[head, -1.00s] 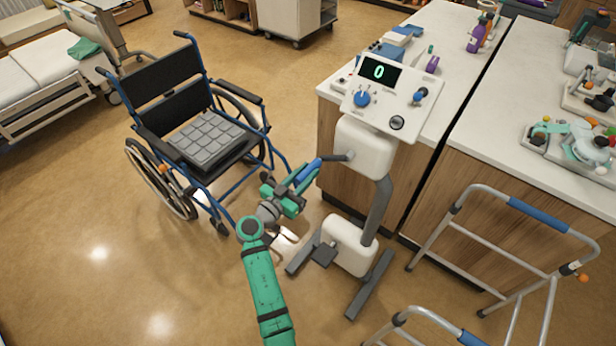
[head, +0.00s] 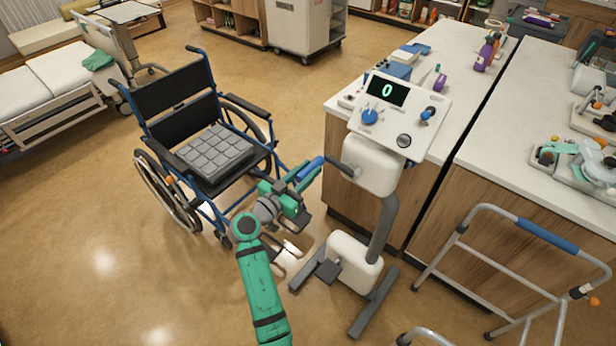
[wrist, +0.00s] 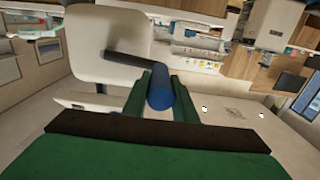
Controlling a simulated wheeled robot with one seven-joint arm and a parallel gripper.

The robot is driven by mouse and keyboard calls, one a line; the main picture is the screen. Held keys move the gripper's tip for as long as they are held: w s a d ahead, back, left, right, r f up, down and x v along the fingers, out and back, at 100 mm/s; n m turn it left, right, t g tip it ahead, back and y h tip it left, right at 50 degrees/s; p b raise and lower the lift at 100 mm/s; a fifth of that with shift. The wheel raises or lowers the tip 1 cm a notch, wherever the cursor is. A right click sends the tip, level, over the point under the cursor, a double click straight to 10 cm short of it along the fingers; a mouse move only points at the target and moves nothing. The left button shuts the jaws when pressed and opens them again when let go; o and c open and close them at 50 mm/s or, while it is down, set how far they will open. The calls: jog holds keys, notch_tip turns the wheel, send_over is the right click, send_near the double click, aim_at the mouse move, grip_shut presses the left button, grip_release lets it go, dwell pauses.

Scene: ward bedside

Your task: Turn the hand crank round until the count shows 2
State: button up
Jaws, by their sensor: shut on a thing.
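The exercise machine has a white housing (head: 372,168) on a grey post. Its hand crank has a dark arm (head: 343,170) and a blue grip (head: 311,166), which points left, toward the wheelchair. The display (head: 387,90) on the sloped panel reads 0. My gripper (head: 303,178) is at the blue grip, left of the housing. In the wrist view, the blue grip (wrist: 160,88) sits between the two green fingers, and the dark crank arm (wrist: 135,60) runs from it to the white housing. The gripper is shut on the blue grip.
A wheelchair (head: 165,120) with a grey cushion stands close to the left of my gripper. A counter (head: 455,50) stands behind the machine, and a walking frame (head: 500,260) stands at right. Open floor (head: 120,290) lies at lower left.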

jog(key=shift+r, duration=0.95)
jog(key=shift+d, duration=0.1)
jog(key=shift+s+d+r, duration=0.1)
jog(key=shift+d+r, duration=0.1)
jog(key=shift+r, duration=0.05)
jog(key=d+r, duration=0.1)
jog(key=s+r, duration=0.1)
jog(key=r, duration=0.1)
jog(key=shift+s+d+r, duration=0.15)
jog(key=shift+s+d, duration=0.05)
jog(key=shift+d, duration=0.2)
jog(key=shift+s+d+r, duration=0.55)
jog(key=shift+d+r, duration=0.15)
jog(key=shift+d, duration=0.1)
jog(key=shift+s+d+r, duration=0.55)
jog(key=shift+d+r, duration=0.15)
jog(key=shift+d, duration=0.05)
